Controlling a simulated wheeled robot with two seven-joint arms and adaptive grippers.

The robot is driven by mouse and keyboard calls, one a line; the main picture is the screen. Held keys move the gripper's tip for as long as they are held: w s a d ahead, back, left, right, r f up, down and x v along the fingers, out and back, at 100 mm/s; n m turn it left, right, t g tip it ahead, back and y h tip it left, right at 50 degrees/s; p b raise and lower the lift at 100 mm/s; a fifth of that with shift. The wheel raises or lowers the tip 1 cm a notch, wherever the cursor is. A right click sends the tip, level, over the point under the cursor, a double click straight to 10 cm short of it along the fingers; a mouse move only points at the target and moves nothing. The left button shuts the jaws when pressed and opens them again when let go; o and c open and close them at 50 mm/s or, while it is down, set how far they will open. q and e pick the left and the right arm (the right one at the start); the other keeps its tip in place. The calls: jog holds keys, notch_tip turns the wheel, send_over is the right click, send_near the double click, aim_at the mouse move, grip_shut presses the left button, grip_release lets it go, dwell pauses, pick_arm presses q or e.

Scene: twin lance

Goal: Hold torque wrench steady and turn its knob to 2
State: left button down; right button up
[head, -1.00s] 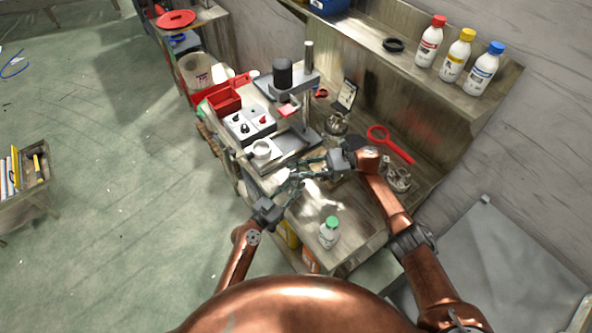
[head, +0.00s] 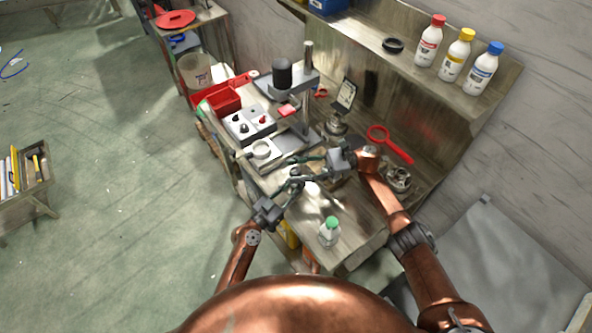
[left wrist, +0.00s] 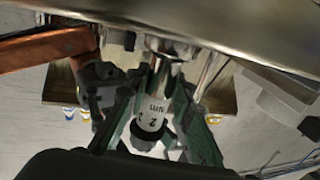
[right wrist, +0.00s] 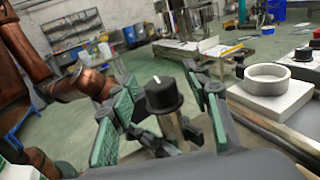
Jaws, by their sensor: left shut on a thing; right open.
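The torque wrench's white scale sleeve (left wrist: 150,112) shows in the left wrist view, printed with "Nm", a 2 and a 1. My left gripper (left wrist: 160,130) is shut on the wrench, its green pads on both sides of the sleeve. In the right wrist view the black knob (right wrist: 163,95) with a white mark tops a metal shaft (right wrist: 172,128). My right gripper (right wrist: 168,112) is open, with its green-padded fingers on either side of the knob. In the head view my left gripper (head: 291,187) and right gripper (head: 322,160) are close together over the bench; the wrench is mostly hidden there.
A green-capped bottle (head: 329,232) stands near the bench's front corner. A white ring fixture (head: 261,151), a control box (head: 248,124) and a press (head: 283,78) stand farther left. A red magnifier (head: 390,145) and metal parts (head: 397,178) lie to the right.

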aim_at(296, 170)
notch_tip(296, 170, up, 10)
dwell(0.5)
pick_arm(q)
jog(key=shift+a, duration=0.1)
pick_arm(e)
jog(key=s+d+f+m+t, duration=0.4)
jog(key=d+f+m+t, duration=0.2)
jog(key=d+f+t, duration=0.4)
jog(key=shift+g+h, duration=0.3)
jog(key=shift+g, duration=0.1)
jog(key=x, duration=1.1)
jog(key=shift+w+f, duration=0.15)
jog(key=shift+f, duration=0.05)
jog(key=shift+c, duration=0.2)
